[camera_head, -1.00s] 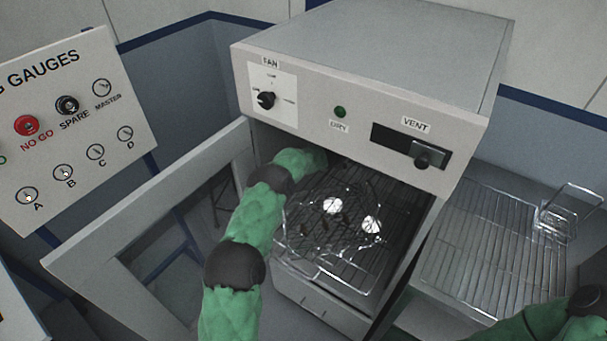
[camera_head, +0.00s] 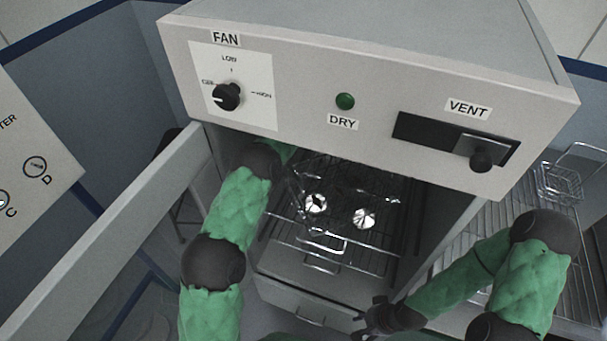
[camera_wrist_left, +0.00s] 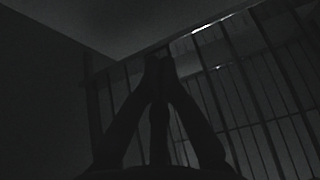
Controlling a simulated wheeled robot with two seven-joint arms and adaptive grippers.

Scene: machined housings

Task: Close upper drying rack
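The upper drying rack (camera_head: 345,241) is a wire shelf inside the open cabinet; its rear part lies in shadow. Two bright round metal parts, one on the left (camera_head: 316,203) and one on the right (camera_head: 364,218), show on the wires. My left arm reaches into the cabinet along its left side, and its gripper is hidden in the head view. In the left wrist view the dark left gripper (camera_wrist_left: 160,62) has its fingertips together beside wire bars (camera_wrist_left: 225,85); contact is unclear. My right gripper (camera_head: 372,318) is low in front of the cabinet, below the rack; its finger opening is unclear.
The cabinet door (camera_head: 110,235) stands open on the left. A drawer (camera_head: 310,311) is below the rack. The control panel (camera_head: 300,85) overhangs the opening. Another wire rack (camera_head: 580,262) with a small wire basket (camera_head: 560,182) stands at the right.

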